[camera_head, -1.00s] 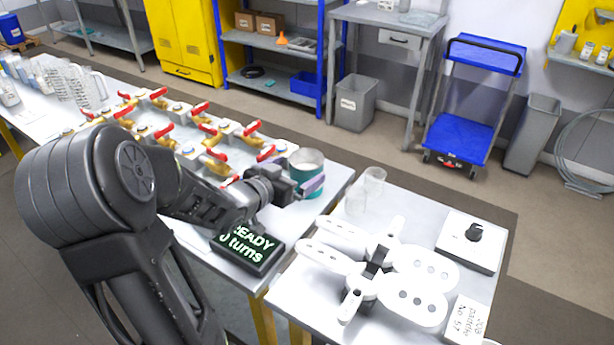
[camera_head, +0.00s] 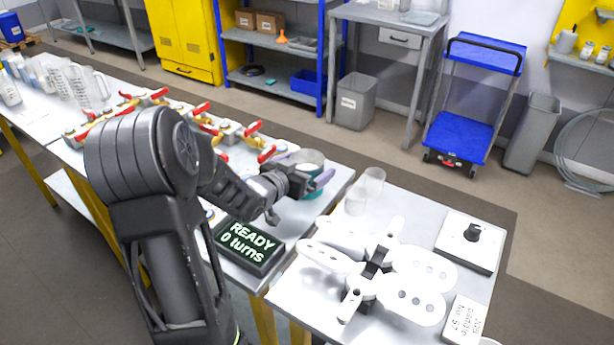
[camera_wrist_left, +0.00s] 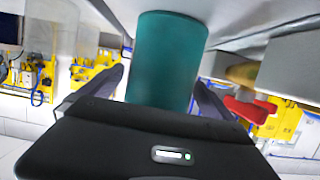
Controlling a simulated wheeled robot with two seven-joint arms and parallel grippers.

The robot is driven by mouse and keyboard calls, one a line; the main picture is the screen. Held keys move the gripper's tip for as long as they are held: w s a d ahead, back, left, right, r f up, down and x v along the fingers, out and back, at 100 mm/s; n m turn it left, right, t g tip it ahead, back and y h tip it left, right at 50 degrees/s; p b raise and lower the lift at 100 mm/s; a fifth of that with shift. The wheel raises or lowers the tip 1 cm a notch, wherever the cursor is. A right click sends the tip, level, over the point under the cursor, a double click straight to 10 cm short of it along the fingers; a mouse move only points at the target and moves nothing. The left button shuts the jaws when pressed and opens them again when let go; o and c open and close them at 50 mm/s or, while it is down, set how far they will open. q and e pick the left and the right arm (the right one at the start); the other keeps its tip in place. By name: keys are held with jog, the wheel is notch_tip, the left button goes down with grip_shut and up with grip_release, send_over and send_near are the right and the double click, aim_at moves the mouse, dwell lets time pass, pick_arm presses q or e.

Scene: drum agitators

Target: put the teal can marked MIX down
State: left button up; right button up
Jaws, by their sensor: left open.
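The teal can (camera_head: 311,192) stands upright on the grey bench near its right end, its pale top facing up. It also fills the middle of the left wrist view (camera_wrist_left: 166,62), where the picture is upside down and its base meets the bench top. No MIX marking shows on the side I see. My left gripper (camera_head: 306,169) is open around the can, one finger on each side. In the left wrist view the fingers (camera_wrist_left: 160,88) flank the can, with a gap visible at least on the right. My right gripper is not in view.
A black display (camera_head: 248,246) reading "READY 0 turns" lies close below my left wrist. Red-handled brass valves (camera_head: 240,135) crowd the bench to the left.

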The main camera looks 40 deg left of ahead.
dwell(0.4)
pick_arm(q)
jog(key=c, duration=2)
jog(key=shift+r, duration=0.25)
jog(key=shift+r, duration=4.75)
